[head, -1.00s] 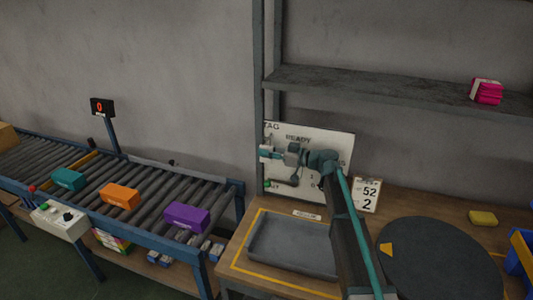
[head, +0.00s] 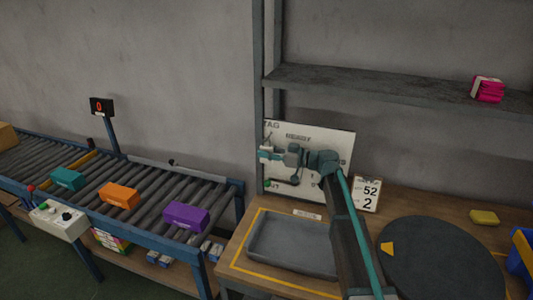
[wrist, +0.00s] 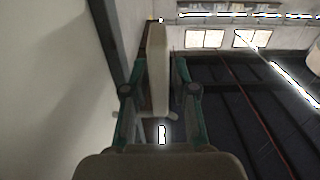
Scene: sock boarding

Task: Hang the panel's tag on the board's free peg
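The white board (head: 330,142) stands upright against the wall at the back of the workbench, with TAG and a second, blurred word printed near its top. My gripper (head: 272,154) is at the board's left part, in front of it. In the wrist view my gripper (wrist: 158,92) has its teal fingers closed on both sides of a pale flat tag (wrist: 159,60). The tag also shows as a small light piece in the head view (head: 265,152). I cannot make out the free peg; the arm covers part of the board. The control panel (head: 60,221) is on the conveyor's front side.
The conveyor (head: 150,200) carries teal, orange and purple boxes. A grey tray (head: 292,262) lies on the bench below the board. A number card (head: 367,193) stands right of the board. A dark round disc (head: 440,260) lies at the right. A shelf (head: 390,85) runs above.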

